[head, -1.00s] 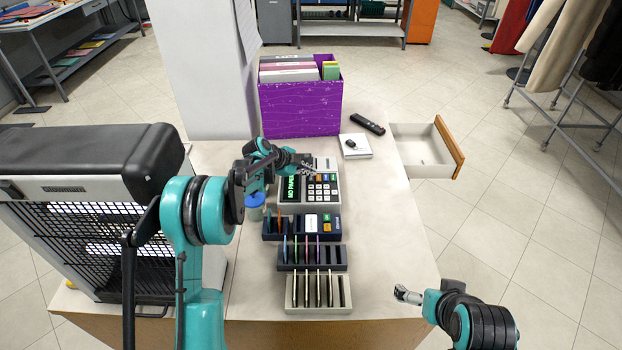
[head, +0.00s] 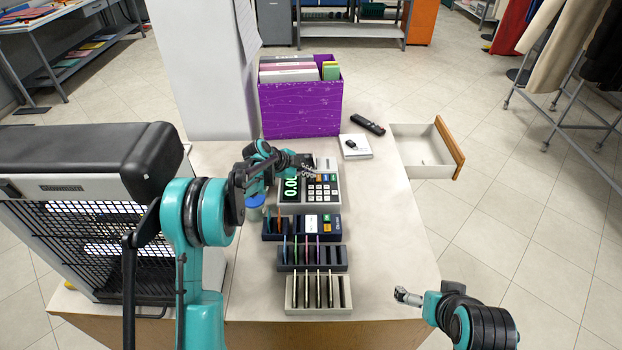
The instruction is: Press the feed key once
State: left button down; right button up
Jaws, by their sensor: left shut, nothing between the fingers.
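The grey printing calculator (head: 327,199) stands on the counter, with dark, blue, orange and green keys on its right part. Its green display (head: 291,187) is partly covered by my left arm and reads about "0.00". My left gripper (head: 313,173) is shut and empty, its tips over the top rows of keys. I cannot tell whether it touches a key, or which key is the feed key.
A purple file box (head: 300,110) is behind. An open drawer (head: 428,168) juts out at right. The counter's right strip is clear.

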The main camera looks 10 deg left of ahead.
dwell(0.4)
pick_arm(q)
jog(key=shift+r+p, duration=0.45)
jog(key=shift+r, duration=0.3)
jog(key=shift+r, duration=0.1)
notch_tip(320, 180, up, 5)
jog(key=p, duration=0.3)
jog(key=shift+f, duration=0.2)
jog(key=shift+r, duration=0.1)
